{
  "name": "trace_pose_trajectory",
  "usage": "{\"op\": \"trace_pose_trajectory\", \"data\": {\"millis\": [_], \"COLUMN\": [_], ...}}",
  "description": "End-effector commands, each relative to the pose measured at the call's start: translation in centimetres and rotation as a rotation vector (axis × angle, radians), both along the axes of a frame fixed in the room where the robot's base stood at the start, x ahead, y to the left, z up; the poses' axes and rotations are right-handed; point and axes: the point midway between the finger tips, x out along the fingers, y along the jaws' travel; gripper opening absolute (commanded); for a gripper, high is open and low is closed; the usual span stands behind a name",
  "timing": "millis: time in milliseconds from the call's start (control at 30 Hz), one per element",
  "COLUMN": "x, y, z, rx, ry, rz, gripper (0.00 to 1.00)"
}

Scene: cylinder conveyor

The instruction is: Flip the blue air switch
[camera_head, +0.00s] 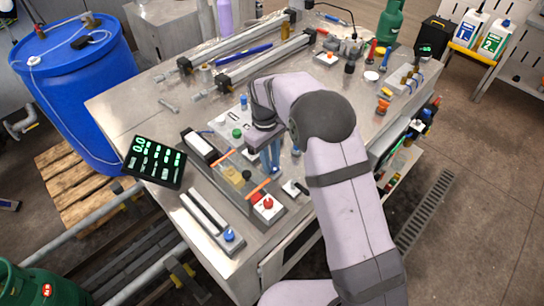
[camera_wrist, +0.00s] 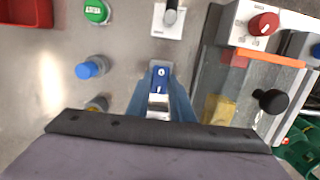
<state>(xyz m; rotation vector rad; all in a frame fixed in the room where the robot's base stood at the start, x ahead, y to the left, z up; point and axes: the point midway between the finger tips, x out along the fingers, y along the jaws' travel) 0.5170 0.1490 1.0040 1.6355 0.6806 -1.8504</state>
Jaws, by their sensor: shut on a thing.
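In the wrist view, the blue air switch (camera_wrist: 161,76) is a small blue block with a white mark, on a silver body. My gripper (camera_wrist: 161,92) has its two blue fingers on either side of it, closed on it. In the head view, my gripper (camera_head: 271,158) points down at the bench, right of the clear-lidded box. The switch is hidden there behind the fingers.
A clear-lidded box (camera_head: 236,177) with orange strips stands close beside my gripper, with a red knob unit (camera_head: 268,206) at its end. A white plate with a black lever (camera_wrist: 170,20) sits just ahead. A blue button (camera_wrist: 91,68) and green button (camera_wrist: 97,11) are left.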

Motion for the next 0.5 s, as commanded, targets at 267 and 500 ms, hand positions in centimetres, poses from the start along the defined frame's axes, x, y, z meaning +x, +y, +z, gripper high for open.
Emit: {"op": "trace_pose_trajectory", "data": {"millis": [267, 500], "x": [0.51, 0.73], "y": [0.47, 0.67], "z": [0.23, -0.06], "rx": [-0.089, -0.151], "ry": [0.085, 0.146], "rz": [0.002, 0.004], "gripper": [0.0, 0.0]}}
